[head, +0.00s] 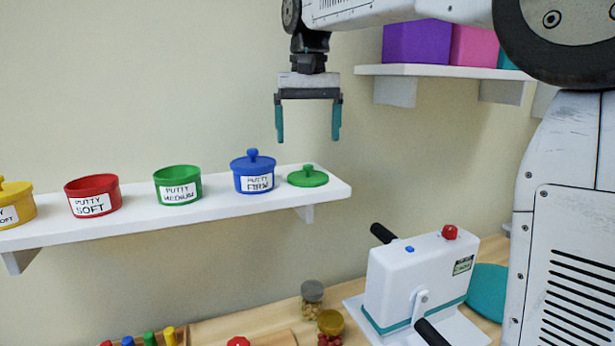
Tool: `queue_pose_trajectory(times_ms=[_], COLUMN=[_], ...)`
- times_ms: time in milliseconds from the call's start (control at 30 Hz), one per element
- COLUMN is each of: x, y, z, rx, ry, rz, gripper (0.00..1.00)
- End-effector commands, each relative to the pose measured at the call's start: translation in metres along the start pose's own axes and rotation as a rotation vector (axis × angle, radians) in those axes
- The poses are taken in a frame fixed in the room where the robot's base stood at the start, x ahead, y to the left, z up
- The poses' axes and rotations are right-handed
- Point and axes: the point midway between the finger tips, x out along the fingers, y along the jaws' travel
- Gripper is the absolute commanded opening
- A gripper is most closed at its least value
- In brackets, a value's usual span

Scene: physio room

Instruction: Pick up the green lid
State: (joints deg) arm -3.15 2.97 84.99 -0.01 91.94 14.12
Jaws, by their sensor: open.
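The green lid (308,178) is a flat disc with a small round knob on top. It lies flat on the right end of the white wall shelf (333,190). My gripper (308,138) points down with its two teal fingers apart and nothing between them. It hangs above the lid, with a clear gap between the fingertips and the knob. To the left of the lid stand a blue lidded putty pot (252,173) and a green pot labelled medium (178,186), which has no lid on it.
Further left on the shelf are an open red pot (92,196) and a yellow lidded pot (14,203). An upper shelf (440,71) with purple and pink blocks is at the right. Below, a white crank device (415,280) and small jars (312,297) stand on a wooden table.

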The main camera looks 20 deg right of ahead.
Motion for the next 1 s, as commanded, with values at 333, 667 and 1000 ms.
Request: queue_pose_trajectory(times_ms=[333,667,1000], x=[0.029,0.072,0.076], y=[-0.003,-0.002,-0.002], z=[-0.006,-0.001,-0.001], rx=[0.005,0.005,0.005], ry=[-0.005,-0.003,-0.002], rz=[0.001,0.001,0.0], gripper=[0.9,0.9,0.76])
